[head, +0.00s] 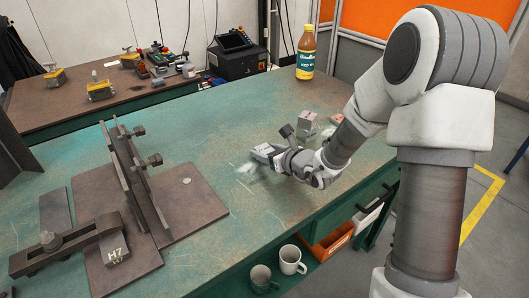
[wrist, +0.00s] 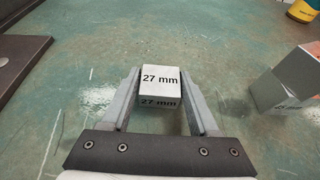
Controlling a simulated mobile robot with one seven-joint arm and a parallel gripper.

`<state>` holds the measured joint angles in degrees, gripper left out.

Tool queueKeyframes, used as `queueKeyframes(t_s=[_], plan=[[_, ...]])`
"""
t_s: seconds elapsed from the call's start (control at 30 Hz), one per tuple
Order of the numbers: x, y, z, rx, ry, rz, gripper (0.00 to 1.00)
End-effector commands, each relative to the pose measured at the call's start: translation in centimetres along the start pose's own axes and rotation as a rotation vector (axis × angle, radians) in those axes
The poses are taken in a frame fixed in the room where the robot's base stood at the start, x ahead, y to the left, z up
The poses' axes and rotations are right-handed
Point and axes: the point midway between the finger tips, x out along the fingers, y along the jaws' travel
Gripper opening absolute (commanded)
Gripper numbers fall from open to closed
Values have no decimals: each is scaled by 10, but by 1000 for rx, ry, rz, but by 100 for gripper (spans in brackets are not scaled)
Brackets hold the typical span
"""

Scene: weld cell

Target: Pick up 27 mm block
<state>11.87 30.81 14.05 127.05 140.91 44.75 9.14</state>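The 27 mm block (wrist: 160,79) is a small pale grey cube with "27 mm" printed on its top and near faces. In the wrist view it sits upright between the fingertips of my gripper (wrist: 161,88). The fingers lie along its left and right sides with no clear gap, so my gripper looks shut on it. I cannot tell whether it is clear of the table. In the head view my gripper (head: 262,153) is low over the green bench, and the block is not clearly told apart from the fingers there.
Other metal blocks (wrist: 287,80) stand to the right; they also show in the head view (head: 307,122). A steel fixture (head: 134,180) on a brown plate (head: 190,205) is at left. Bare bench (head: 200,135) lies between.

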Motion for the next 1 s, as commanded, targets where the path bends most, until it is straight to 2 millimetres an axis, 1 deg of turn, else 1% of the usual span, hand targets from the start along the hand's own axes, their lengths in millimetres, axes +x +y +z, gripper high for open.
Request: queueKeyframes(t_s=[0.03, 0.17, 0.2, 0.27, 0.3, 0.33, 0.67, 0.77, 0.87, 0.97, 1.0], plan=[[0, 0, 0, 0, 0, 0, 50], [0, 0, 0, 0, 0, 0, 26], [0, 0, 0, 0, 0, 0, 19], [0, 0, 0, 0, 0, 0, 8], [0, 0, 0, 0, 0, 0, 1], [0, 0, 0, 0, 0, 0, 0], [-1, 0, 4, -1, -2, 0, 0], [-4, 0, 11, -3, -3, 0, 0], [-10, 0, 25, -2, -4, -1, 0], [-18, -1, 44, -4, -4, -2, 0], [-22, -9, 46, -1, -3, -6, 0]])
